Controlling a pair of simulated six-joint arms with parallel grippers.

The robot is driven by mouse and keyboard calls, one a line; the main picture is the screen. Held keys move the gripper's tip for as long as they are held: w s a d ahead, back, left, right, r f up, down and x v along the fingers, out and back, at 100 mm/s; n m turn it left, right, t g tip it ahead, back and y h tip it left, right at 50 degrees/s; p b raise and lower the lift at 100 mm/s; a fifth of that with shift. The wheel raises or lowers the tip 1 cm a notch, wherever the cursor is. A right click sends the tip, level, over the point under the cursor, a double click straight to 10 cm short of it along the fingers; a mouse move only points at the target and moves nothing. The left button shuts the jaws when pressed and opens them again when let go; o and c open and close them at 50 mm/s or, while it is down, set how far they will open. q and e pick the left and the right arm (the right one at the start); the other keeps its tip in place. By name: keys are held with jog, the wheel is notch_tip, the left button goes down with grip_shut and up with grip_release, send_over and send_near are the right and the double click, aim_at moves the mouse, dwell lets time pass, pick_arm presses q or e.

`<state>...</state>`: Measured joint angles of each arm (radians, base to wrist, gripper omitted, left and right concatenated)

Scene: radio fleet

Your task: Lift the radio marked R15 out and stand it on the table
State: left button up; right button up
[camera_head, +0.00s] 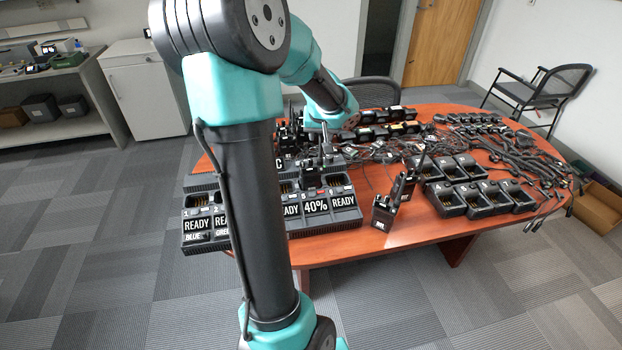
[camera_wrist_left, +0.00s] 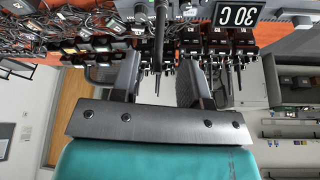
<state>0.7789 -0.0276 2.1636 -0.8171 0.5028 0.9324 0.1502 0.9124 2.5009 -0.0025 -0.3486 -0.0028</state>
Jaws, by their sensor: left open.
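My left gripper (camera_head: 322,130) reaches over the back of the charger bank (camera_head: 330,222) in the head view. In the left wrist view its two dark fingers (camera_wrist_left: 158,68) are open, with a black radio antenna (camera_wrist_left: 160,35) showing between them. A black radio (camera_head: 310,168) sits upright in the charger bank just below the gripper. I cannot tell whether the fingers touch it. Two black radios stand on the table right of the bank: the nearer one (camera_head: 383,214) with a small white label, the other (camera_head: 404,187) behind it. I cannot read R15 on any radio. My right gripper is out of view.
The charger's lit displays read READY and 40%. Several empty single chargers (camera_head: 484,200) and tangled cables (camera_head: 510,150) fill the right of the wooden table (camera_head: 420,228). More radios (camera_head: 385,130) stand at the back. Bare table lies around the two standing radios, near the front edge.

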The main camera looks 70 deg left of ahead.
aim_at(321, 142)
pick_arm(q)
jog(key=shift+f, duration=0.1)
jog(key=shift+x, duration=2.6)
jog(key=shift+w, duration=0.1)
grip_shut()
